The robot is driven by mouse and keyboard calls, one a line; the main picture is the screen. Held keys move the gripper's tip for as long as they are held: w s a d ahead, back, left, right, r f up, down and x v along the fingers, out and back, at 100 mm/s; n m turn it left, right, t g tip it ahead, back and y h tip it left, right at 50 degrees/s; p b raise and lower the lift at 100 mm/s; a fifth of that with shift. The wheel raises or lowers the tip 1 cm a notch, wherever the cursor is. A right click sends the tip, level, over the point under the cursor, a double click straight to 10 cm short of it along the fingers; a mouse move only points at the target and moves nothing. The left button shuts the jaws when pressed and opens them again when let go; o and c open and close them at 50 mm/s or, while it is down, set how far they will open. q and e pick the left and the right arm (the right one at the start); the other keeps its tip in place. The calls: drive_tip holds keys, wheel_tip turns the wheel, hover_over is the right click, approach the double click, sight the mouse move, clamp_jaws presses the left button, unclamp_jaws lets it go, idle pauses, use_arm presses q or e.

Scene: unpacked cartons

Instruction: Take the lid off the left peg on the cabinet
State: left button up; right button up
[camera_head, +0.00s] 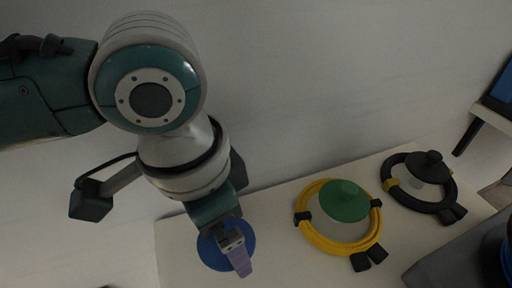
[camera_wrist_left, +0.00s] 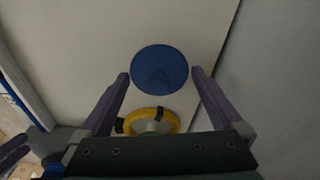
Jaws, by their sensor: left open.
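A round blue lid (camera_head: 212,252) is at the left end of the pale cabinet top (camera_head: 176,240). Any peg under it is hidden. My left gripper (camera_head: 240,270), with purple fingers, points down over the blue lid and partly covers it. In the left wrist view the gripper (camera_wrist_left: 160,76) is open, and the blue lid (camera_wrist_left: 160,66) shows between its fingertips, with a small gap on each side. I cannot tell how far the fingertips are above the lid.
A green lid (camera_head: 344,199) sits inside a yellow cable coil (camera_head: 306,226) at mid-cabinet. A wall (camera_head: 330,80) stands behind. A dark grey object (camera_head: 450,262) fills the lower right corner.

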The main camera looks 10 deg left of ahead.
use_arm(q)
drive_tip(key=c, duration=1)
drive_tip(key=shift+r, duration=0.1)
